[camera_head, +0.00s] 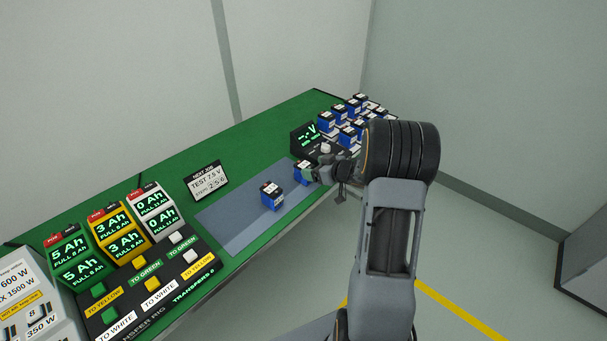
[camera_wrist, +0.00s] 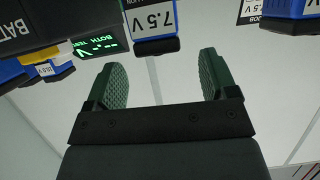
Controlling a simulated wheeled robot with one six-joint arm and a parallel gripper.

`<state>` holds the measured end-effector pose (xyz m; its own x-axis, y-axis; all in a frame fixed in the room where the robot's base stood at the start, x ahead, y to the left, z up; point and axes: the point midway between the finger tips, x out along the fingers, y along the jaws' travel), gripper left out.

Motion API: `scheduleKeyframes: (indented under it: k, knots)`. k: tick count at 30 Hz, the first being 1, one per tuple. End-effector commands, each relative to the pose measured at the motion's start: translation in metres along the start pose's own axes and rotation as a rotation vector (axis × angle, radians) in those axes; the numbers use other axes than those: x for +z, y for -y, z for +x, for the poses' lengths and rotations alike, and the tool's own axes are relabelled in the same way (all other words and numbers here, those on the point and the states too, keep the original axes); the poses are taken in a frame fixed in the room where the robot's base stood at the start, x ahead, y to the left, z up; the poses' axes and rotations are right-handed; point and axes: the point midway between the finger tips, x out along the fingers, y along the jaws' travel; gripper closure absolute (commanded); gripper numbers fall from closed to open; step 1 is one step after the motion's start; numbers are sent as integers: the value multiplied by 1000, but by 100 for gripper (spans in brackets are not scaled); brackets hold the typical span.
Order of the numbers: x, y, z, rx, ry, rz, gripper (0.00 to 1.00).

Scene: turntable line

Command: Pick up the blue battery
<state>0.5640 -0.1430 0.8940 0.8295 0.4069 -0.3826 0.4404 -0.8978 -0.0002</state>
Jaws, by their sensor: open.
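Several blue batteries with black tops and white labels show. One blue battery (camera_head: 271,197) stands on the grey mat (camera_head: 232,226), apart from my gripper. Another blue battery (camera_head: 301,170) is right at my gripper (camera_head: 313,173), which partly hides it. In the wrist view my gripper (camera_wrist: 162,80) is open, with nothing between its two green-padded fingers. A blue battery labelled 7.5 V (camera_wrist: 153,20) is just beyond the fingertips, roughly centred between them. I cannot tell which battery in the head view it is.
Several more blue batteries (camera_head: 353,105) stand close together at the table's far right. A black tester with a green display (camera_head: 306,135) is beside them. A "TEST 7.5 V" sign (camera_head: 205,181) stands behind the mat. The transfer rig (camera_head: 150,270) is at left on the green table (camera_head: 255,137).

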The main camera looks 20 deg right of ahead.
Motion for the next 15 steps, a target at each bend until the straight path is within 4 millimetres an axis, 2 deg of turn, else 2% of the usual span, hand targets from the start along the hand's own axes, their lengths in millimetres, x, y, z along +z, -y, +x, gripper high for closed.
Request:
scheduleKeyframes:
  k: [5,15]
  knots:
    - [0,0,10,-1,1,1,21]
    - [1,0,51,-1,1,1,21]
